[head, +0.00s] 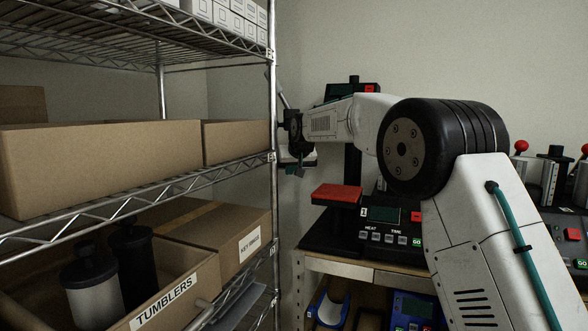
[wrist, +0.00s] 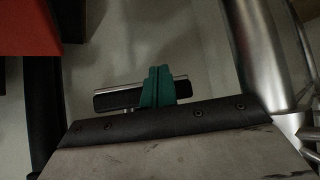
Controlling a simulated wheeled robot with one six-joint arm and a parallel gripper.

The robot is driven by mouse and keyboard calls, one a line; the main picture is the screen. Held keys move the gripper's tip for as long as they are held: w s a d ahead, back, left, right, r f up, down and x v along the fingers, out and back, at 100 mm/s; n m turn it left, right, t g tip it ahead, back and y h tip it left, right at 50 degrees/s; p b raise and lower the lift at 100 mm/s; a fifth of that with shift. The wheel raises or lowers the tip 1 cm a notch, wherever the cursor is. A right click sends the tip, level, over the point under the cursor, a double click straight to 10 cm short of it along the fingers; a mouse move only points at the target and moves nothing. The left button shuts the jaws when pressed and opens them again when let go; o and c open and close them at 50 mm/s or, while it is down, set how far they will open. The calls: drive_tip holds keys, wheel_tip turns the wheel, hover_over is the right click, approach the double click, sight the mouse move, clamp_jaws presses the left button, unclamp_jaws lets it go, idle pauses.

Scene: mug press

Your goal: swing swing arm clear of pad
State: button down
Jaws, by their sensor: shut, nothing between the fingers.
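The press stands on the bench with its red pad (head: 337,193) bare on top and its control panel (head: 390,225) in front. The swing arm's black post (head: 352,165) rises behind the pad. A pale, flat part, apparently its heating head (head: 284,158), shows left of the pad, partly hidden by my wrist. My gripper (head: 300,172) is small and dark beside that part, above and left of the pad. In the wrist view my teal fingers (wrist: 158,86) are shut and empty, by a dark bar; I cannot tell if they touch it. A red edge (wrist: 30,25), apparently the pad, is at upper left.
A wire shelf with a metal post (head: 273,130) stands close left of my gripper; the post also shows in the wrist view (wrist: 250,45). It holds cardboard boxes (head: 100,160) and a tumblers box (head: 165,300). Another press (head: 570,235) stands at right.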

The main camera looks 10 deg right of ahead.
drive_tip(key=s+f+v, duration=0.1)
drive_tip(key=v, duration=1.1)
drive_tip(key=s+f+g, duration=0.3)
drive_tip(key=s+f, duration=0.4)
drive_tip(key=f, duration=0.2)
drive_tip(key=s+d+f+g, duration=0.1)
drive_tip(key=s+d+f, duration=0.2)
drive_tip(key=s, duration=1.3)
drive_tip(key=s+d+f+m+g+h, duration=0.1)
drive_tip(key=s+d+f+g, duration=0.1)
drive_tip(key=s, duration=1.4)
drive_tip(key=s+d+f+g, duration=0.1)
drive_tip(key=s+d+f, duration=0.4)
drive_tip(key=s, duration=1.2)
drive_tip(key=shift+f+m+g, duration=0.4)
drive_tip(key=shift+f, duration=0.1)
